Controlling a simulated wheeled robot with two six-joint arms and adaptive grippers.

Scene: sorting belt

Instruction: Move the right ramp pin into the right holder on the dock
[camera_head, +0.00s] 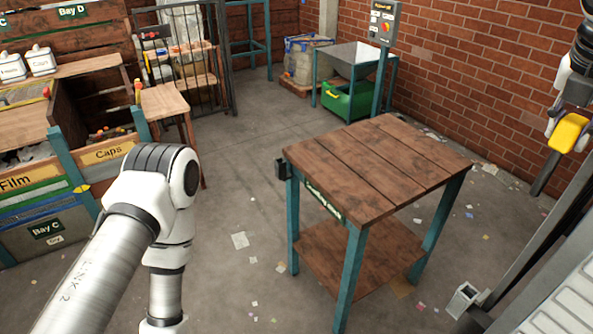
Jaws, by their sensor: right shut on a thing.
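My right gripper (564,108) is at the upper right edge, partly cut off by the frame. It is shut on a bright yellow block-like piece (568,132), which may be the grip of the ramp pin. A dark bar (545,173) slants below it; I cannot tell whether it belongs to the pin. My left arm comes in from the left and bends down, and its gripper is below the frame. I cannot make out the right holder on the dock for certain.
A wooden bench (385,165) with teal legs stands in the middle. A pale slatted surface (568,310) and grey rails fill the lower right, beside a small open box (465,298). Bins and shelves stand left. The floor between is mostly clear, with paper scraps.

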